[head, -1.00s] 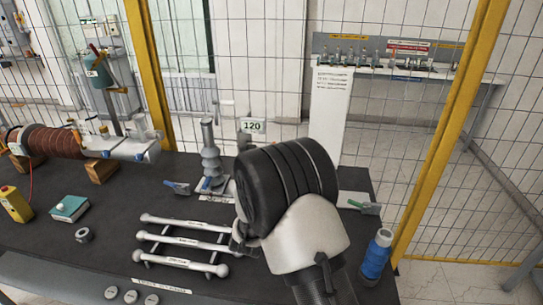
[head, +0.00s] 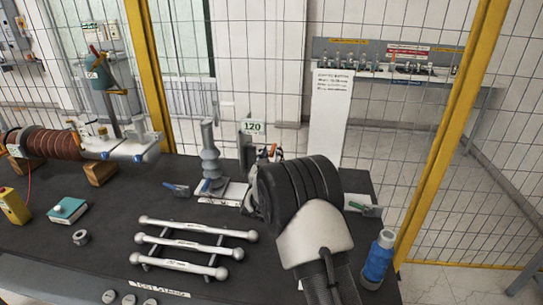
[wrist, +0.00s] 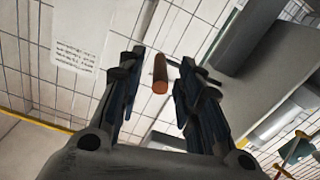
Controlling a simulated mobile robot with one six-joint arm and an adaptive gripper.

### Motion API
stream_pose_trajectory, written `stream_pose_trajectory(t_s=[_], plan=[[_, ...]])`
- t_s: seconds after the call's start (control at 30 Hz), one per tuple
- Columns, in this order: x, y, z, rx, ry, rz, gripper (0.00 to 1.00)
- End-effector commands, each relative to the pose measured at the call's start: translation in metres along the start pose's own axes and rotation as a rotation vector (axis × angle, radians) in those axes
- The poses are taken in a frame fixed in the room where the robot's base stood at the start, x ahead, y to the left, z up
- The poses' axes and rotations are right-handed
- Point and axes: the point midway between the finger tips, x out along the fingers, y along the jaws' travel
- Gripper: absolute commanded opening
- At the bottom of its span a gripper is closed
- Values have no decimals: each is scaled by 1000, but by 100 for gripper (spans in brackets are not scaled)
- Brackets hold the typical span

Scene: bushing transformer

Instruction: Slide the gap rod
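In the wrist view, a short brown rod with an orange round end (wrist: 160,74), which looks like the gap rod, shows in the space between my fingers. My gripper (wrist: 162,60) is open, with a finger on each side of the rod and visible space on both sides. How far the rod is from the fingertips in depth is unclear.
A rack of three white rods (head: 188,245) lies on the dark table (head: 110,225). A blue bottle (head: 377,258) stands at the right edge. A teal box (head: 67,210) and a nut (head: 81,237) are at left. A mesh fence (head: 270,60) rises behind the table.

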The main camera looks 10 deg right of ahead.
Motion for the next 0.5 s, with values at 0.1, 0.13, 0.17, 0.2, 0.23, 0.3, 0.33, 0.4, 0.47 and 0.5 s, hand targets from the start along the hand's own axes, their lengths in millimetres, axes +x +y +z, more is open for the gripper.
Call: stream_pose_trajectory(t_s=[0.1, 0.13, 0.17, 0.2, 0.23, 0.3, 0.33, 0.4, 0.47, 0.5], plan=[[0, 0, 0, 0, 0, 0, 24], [0, 0, 0, 0, 0, 0, 22], [0, 0, 0, 0, 0, 0, 20], [0, 0, 0, 0, 0, 0, 17], [0, 0, 0, 1, 0, 0, 15], [0, 0, 0, 1, 0, 0, 10], [0, 0, 0, 1, 0, 0, 8], [0, 0, 0, 1, 0, 0, 4], [0, 0, 0, 1, 0, 0, 0], [0, 0, 0, 1, 0, 0, 0]])
